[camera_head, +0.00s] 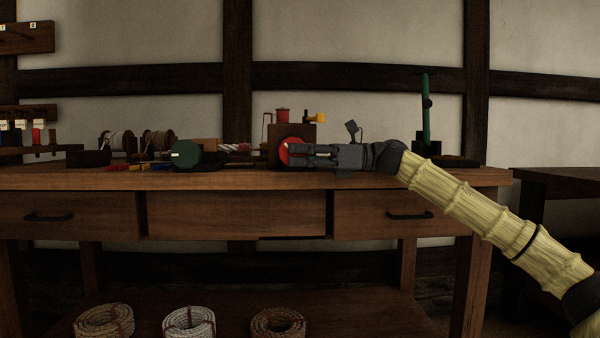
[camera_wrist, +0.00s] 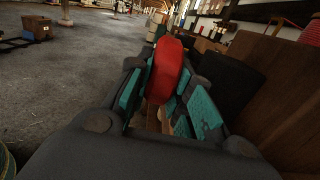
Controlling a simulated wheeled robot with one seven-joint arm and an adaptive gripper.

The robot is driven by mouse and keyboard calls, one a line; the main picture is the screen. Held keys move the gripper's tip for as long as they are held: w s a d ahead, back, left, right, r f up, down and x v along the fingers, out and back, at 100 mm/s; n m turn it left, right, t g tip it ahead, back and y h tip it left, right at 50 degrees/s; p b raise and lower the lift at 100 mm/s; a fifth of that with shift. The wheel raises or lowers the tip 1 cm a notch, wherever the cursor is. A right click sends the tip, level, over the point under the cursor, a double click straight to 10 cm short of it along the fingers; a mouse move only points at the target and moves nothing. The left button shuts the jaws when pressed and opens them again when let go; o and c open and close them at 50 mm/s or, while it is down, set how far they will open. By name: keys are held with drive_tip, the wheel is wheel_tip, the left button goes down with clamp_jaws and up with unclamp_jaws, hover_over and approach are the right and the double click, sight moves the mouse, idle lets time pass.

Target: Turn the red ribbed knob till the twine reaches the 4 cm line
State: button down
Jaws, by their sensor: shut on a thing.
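The red knob (camera_head: 284,152) sits on the front of a brown wooden box (camera_head: 306,130) on the workbench. My gripper (camera_head: 292,152) reaches in from the right and is shut on the knob. In the wrist view the red knob (camera_wrist: 165,68) stands between the teal finger pads of my gripper (camera_wrist: 162,92). Its ribs cannot be made out. A red spool (camera_head: 282,115) stands on top of the box. I cannot make out the twine's end or the 4 cm line in either view.
The bench (camera_head: 235,180) also holds a green round part (camera_head: 186,154) left of the box, wooden reels (camera_head: 157,143) further left, and a green upright lever (camera_head: 426,110) at the right. Rope coils (camera_head: 189,323) lie below. The bench front is mostly clear.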

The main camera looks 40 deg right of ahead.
drive_tip(key=shift+f+b, duration=0.1)
drive_tip(key=shift+b, duration=1)
drive_tip(key=c, duration=1.6)
unclamp_jaws()
drive_tip(key=shift+o, duration=0.2)
drive_tip(key=shift+d, duration=0.1)
drive_tip(key=v, duration=1.2)
drive_tip(key=shift+f, duration=0.1)
